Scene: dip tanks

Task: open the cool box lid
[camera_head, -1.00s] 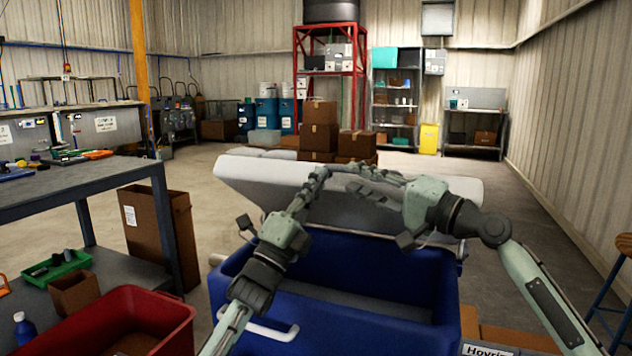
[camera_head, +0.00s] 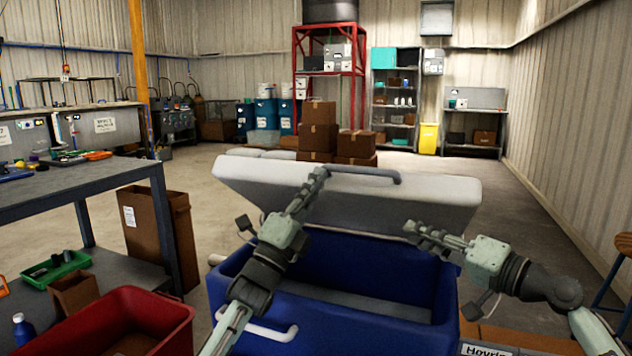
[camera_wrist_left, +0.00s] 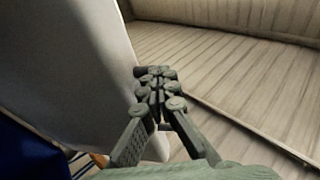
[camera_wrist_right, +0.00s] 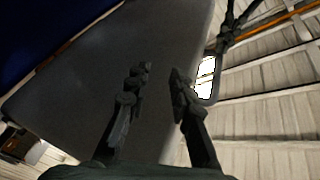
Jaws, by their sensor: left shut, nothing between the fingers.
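The blue cool box (camera_head: 365,262) stands in front of me with its pale lid (camera_head: 430,197) raised and leaning back, so the inside shows. A grey-blue bar handle (camera_head: 378,172) runs along the lid's upper edge. My left gripper (camera_head: 318,180) is shut and empty at the left end of this handle; whether it touches is unclear. In the left wrist view its closed fingers (camera_wrist_left: 155,82) are beside the lid face (camera_wrist_left: 75,75). My right gripper (camera_head: 422,235) is open and empty, in front of the lid's lower right part. The right wrist view shows its parted fingers (camera_wrist_right: 158,82).
A grey workbench (camera_head: 70,185) stands at the left, with a red bin (camera_head: 150,320) and a brown carton (camera_head: 160,235) near it. Stacked boxes (camera_head: 318,140) are behind the lid.

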